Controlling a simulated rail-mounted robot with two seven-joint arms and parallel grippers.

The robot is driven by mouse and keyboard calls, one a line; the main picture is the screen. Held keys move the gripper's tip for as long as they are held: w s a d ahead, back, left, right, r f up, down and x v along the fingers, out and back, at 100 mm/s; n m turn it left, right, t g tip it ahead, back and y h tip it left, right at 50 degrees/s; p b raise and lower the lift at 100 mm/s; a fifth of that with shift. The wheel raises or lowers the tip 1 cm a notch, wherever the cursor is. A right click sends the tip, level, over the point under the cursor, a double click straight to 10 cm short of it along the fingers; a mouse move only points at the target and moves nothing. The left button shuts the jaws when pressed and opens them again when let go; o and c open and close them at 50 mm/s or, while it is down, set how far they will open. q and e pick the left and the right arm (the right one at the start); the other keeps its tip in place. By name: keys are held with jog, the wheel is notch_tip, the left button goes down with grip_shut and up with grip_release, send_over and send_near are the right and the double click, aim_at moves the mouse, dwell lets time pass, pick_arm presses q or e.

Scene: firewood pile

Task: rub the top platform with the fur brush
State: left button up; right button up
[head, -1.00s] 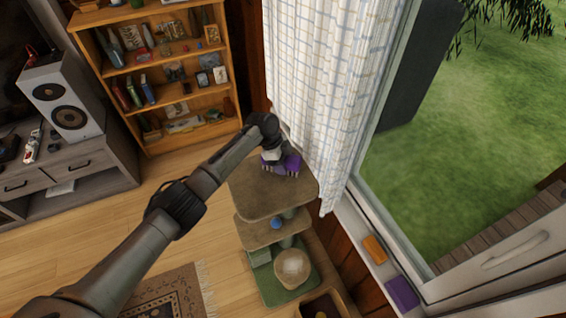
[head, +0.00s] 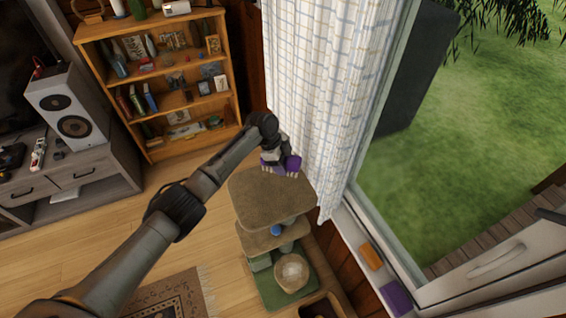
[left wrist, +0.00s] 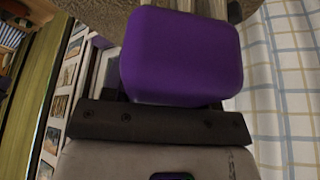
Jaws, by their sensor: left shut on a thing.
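The fur brush is a purple block (head: 292,163) with pale bristles or fingers near its lower side, at the far edge of the top platform. It fills the middle of the left wrist view (left wrist: 182,57). My left gripper (head: 279,162) is shut on the brush. The top platform (head: 268,198) is a brown carpeted board of a cat tree. The brush is at or just above its far end, by the curtain; I cannot tell whether it touches. A strip of brown carpet shows behind the brush in the left wrist view. My right gripper is not in view.
A checked curtain (head: 318,90) hangs right beside the platform. Lower cat-tree levels (head: 262,238) and a green base lie below. A wooden bookshelf (head: 160,80) stands behind. An orange block (head: 371,256) and a purple block (head: 396,298) lie on the windowsill.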

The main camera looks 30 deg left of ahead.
pick_arm(q)
notch_tip(320, 180, up, 3)
jog(key=p, duration=0.3)
jog(key=shift+r, duration=0.1)
dwell(0.5)
